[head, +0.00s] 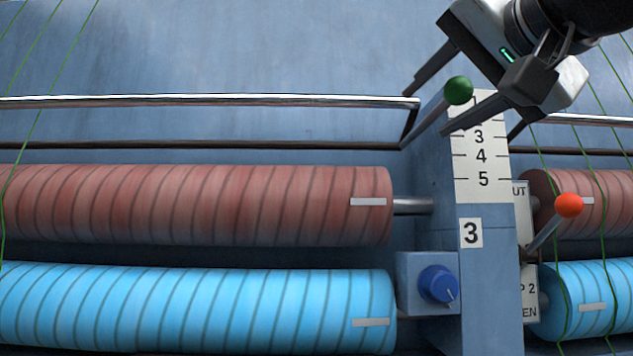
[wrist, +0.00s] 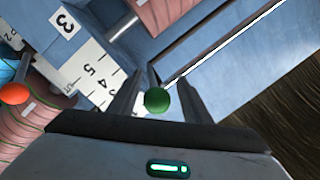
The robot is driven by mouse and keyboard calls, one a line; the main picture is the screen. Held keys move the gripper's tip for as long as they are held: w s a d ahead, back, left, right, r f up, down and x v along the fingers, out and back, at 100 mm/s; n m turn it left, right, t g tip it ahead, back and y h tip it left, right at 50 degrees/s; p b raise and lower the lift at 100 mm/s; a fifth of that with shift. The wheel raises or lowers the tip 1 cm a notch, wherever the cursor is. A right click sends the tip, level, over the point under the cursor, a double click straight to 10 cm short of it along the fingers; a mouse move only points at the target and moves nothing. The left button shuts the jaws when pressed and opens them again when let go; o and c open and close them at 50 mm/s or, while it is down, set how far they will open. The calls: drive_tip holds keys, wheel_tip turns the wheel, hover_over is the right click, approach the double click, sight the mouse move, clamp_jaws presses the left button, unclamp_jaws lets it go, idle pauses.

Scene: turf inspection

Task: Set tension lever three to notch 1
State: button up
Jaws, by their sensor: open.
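The tension lever is a dark rod with a green ball knob (head: 458,90) beside the numbered notch plate (head: 482,182) on the post labelled 3 (head: 471,233). The lever stands near the top of the scale, above the printed 3; the marks nearest the knob are partly hidden by my gripper. My gripper (head: 424,112) is open, with one finger on each side of the knob. In the wrist view the green knob (wrist: 157,100) sits between the two spread fingers (wrist: 157,95); I cannot tell whether either touches it.
A second lever with an orange-red knob (head: 568,205) is to the right. A blue dial (head: 438,284) is low on the post. Red (head: 200,205) and light-blue (head: 200,308) rollers lie left, below a metal rail (head: 210,101). Green threads run at both sides.

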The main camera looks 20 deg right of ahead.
drive_tip(key=s+a+b, duration=0.1)
drive_tip(key=s, duration=1.6)
drive_tip(key=shift+s+a, duration=0.25)
